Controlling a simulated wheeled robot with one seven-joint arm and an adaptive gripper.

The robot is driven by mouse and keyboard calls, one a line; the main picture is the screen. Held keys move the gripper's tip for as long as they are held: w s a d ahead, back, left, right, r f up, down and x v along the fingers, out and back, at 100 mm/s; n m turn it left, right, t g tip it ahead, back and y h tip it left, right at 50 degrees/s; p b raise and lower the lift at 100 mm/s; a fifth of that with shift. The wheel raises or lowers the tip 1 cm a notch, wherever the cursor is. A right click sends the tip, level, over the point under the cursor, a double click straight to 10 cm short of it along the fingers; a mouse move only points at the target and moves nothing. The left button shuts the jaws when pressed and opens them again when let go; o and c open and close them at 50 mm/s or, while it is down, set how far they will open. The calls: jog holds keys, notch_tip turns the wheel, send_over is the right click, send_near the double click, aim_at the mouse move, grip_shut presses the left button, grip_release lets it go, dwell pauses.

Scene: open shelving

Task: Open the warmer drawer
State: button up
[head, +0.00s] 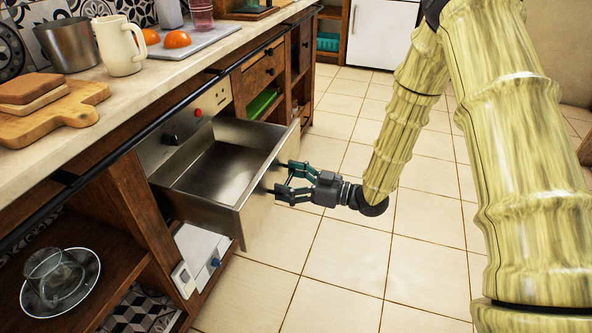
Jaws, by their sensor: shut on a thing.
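The warmer drawer (215,168) is a steel drawer pulled out from the counter front. Its inside shows and looks empty. The warmer's control panel (190,122), with a black knob and a red button, is above and behind it. My gripper (281,181) is at the drawer's outer front face, with its fingers at the front. It is shut on the drawer's handle, which is mostly hidden by the fingers and the angle. My arm comes in from the right.
The counter (160,75) above holds a cutting board (62,108), a cream pitcher (120,48) and a metal pot (68,45). An open shelf below holds a glass on a plate (85,268). A white device (200,250) sits under the drawer. The tiled floor (345,255) is clear.

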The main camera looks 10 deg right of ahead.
jog(key=shift+s+d+r, duration=0.1)
jog(key=shift+s+d, duration=0.1)
jog(key=shift+d, duration=0.15)
jog(key=o, duration=1.4)
jog(key=shift+o, duration=0.2)
jog(key=shift+s+d, duration=0.1)
jog(key=v, duration=1.1)
jog(key=shift+s+d, duration=0.15)
jog(key=shift+d, duration=0.25)
